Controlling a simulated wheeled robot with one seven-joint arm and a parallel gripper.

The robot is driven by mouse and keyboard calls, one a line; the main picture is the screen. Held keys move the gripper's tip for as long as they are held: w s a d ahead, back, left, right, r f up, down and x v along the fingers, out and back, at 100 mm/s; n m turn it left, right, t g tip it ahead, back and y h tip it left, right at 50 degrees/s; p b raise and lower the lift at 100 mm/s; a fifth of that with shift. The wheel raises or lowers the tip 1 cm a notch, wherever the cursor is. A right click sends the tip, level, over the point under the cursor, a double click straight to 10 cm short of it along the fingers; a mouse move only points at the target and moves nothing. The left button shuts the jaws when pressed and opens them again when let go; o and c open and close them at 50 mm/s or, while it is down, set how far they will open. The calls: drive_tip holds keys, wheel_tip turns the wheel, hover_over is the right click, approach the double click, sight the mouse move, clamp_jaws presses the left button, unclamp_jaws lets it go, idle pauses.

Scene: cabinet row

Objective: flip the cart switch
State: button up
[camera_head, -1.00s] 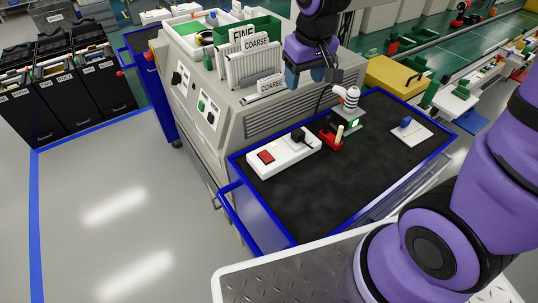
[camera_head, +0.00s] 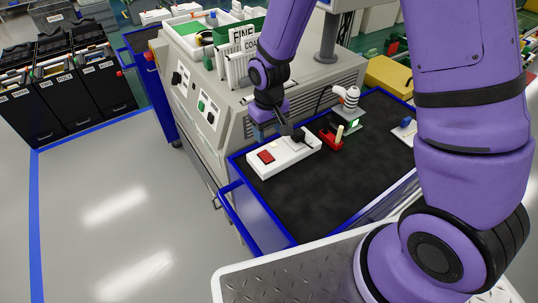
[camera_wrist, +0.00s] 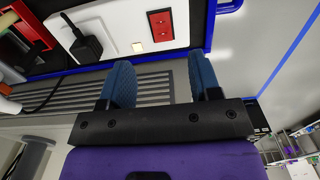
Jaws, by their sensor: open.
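The red rocker switch (camera_head: 265,157) is on the left end of a white power strip (camera_head: 284,159) on the cart (camera_head: 330,180). In the wrist view, the red switch (camera_wrist: 160,25) lies beyond the fingertips, between their lines. My gripper (camera_head: 284,124) is just behind and above the strip, apart from the switch. In the wrist view, the two blue fingers of my gripper (camera_wrist: 160,62) are spread with nothing between them. A black plug (camera_head: 299,136) sits in the strip's right end; the plug also shows in the wrist view (camera_wrist: 86,46).
A red holder (camera_head: 331,141) and a striped item (camera_head: 350,98) with a green light stand right of the strip. The grey machine (camera_head: 215,95) with vents is close behind the cart. The black mat in front of the strip is clear.

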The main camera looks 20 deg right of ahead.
sight(269, 159)
wheel_tip(269, 159, down, 10)
drive_tip(key=shift+f, duration=0.2)
idle(0.3)
